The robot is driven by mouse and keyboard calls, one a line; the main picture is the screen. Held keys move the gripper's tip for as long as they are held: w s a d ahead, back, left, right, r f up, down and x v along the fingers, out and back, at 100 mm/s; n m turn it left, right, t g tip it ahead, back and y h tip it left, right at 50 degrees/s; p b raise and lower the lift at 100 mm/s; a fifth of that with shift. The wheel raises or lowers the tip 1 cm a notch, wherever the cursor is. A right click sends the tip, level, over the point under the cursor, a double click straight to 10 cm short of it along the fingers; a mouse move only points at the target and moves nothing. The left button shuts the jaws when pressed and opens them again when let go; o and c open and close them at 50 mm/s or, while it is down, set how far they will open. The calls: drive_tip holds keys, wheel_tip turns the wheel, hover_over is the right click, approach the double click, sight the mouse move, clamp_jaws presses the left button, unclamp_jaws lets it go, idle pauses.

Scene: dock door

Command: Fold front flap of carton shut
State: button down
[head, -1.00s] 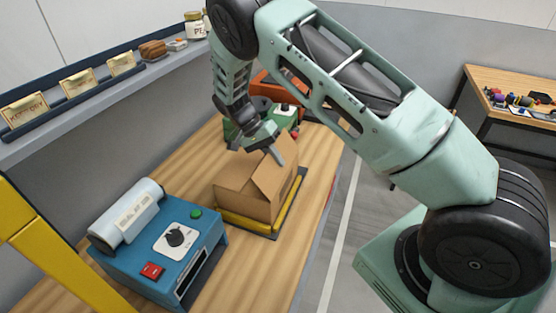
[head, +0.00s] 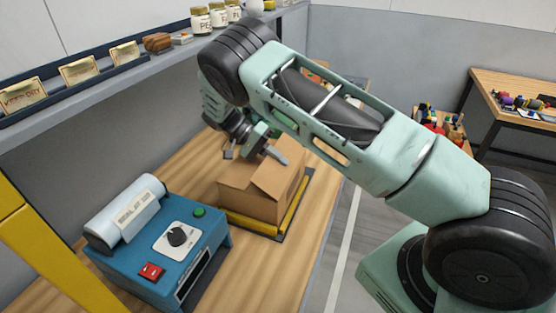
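The brown cardboard carton (head: 248,203) sits on the wooden bench, on a yellow-edged dark platform (head: 293,207). Its near-left top panel (head: 238,174) looks nearly flat, and a flap on the right (head: 280,179) slopes up towards my gripper. The far part of the top is partly hidden by my arm. My gripper (head: 252,154) is above the carton's far side, its two grey fingertips spread well apart with nothing visible between them. The right fingertip is at or close to the raised flap's upper edge; I cannot tell whether they touch.
A blue sealing machine (head: 160,247) with a red switch and green button stands near left on the bench (head: 258,268). A yellow post (head: 45,250) rises at the left edge. A wall shelf (head: 110,88) holds cards and jars. Bare bench lies in front of the carton.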

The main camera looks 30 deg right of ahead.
drive_tip(key=c, duration=1.6)
unclamp_jaws()
drive_tip(key=shift+c, duration=0.2)
drive_tip(key=shift+w+a+r+b, duration=0.1)
drive_tip(key=shift+w+a+b, duration=0.15)
drive_tip(key=shift+w+b, duration=0.2)
drive_tip(key=b+v, duration=0.2)
drive_tip(key=v, duration=0.3)
drive_tip(key=shift+w+a+r+b, duration=0.35)
drive_tip(key=shift+w+r+b, duration=0.05)
drive_tip(key=shift+r, duration=0.15)
